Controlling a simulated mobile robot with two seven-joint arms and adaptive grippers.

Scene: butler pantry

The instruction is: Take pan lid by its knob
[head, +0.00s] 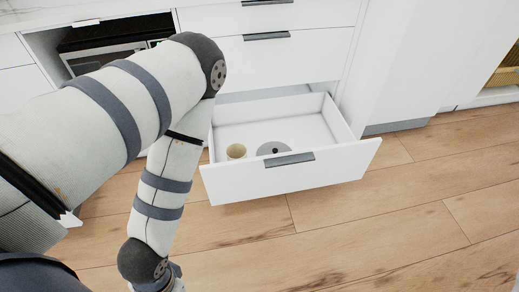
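The pan lid (265,149) is a grey disc with a small dark knob (275,150) at its middle. It lies in the open bottom drawer (330,168), behind the drawer front, which hides its near edge. My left arm comes in from the left and bends downward at the lower left, outside the drawer. Its gripper lies beyond the bottom edge of the head view. My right gripper is not in the view either. Nothing is seen touching the lid.
A small tan round container (236,151) stands left of the lid in the drawer. The drawer front has a dark handle (289,159). Closed white drawers (310,48) are above. A dark appliance (105,50) sits in a niche at left. Wooden floor (350,230) is clear ahead.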

